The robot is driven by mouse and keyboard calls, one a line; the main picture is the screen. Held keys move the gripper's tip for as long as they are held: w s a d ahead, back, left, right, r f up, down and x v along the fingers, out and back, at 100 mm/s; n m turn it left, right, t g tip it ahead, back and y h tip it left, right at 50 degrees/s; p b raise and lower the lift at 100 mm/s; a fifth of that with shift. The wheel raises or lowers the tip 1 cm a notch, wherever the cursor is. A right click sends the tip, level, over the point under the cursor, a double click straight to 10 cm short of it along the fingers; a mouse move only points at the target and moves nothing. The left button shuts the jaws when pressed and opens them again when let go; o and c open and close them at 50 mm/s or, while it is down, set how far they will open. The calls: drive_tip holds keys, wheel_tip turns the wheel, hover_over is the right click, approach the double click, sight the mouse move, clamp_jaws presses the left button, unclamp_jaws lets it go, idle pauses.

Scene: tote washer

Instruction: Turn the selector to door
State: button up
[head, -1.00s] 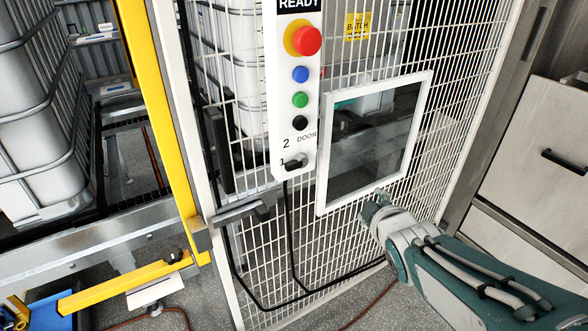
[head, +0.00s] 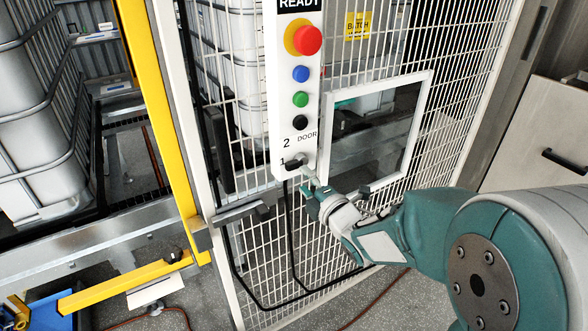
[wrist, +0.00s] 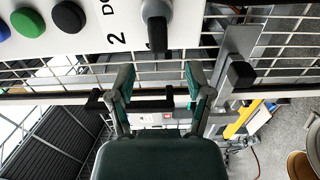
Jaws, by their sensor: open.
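The selector (head: 294,163) is a dark knob at the bottom of the white control panel (head: 283,110). Its handle points left, toward the mark 1; the marks 2 and DOOR are printed above it. In the wrist view the selector (wrist: 157,22) is at the top, its handle pointing down toward the fingers. My gripper (head: 309,183) is just below and right of the selector in the head view. In the wrist view my gripper (wrist: 160,76) has its fingers apart, with a gap between them and the handle. Nothing is held.
Red (head: 307,40), blue (head: 301,74), green (head: 300,99) and black (head: 300,122) buttons stand above the selector. A grey latch handle (head: 241,211) juts out at lower left. A framed window (head: 322,150) in the white mesh is close on the right.

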sight(293, 168)
drive_tip(key=x, duration=0.5)
drive_tip(key=shift+w+a, duration=0.1)
drive_tip(key=shift+w, duration=0.05)
clamp_jaws()
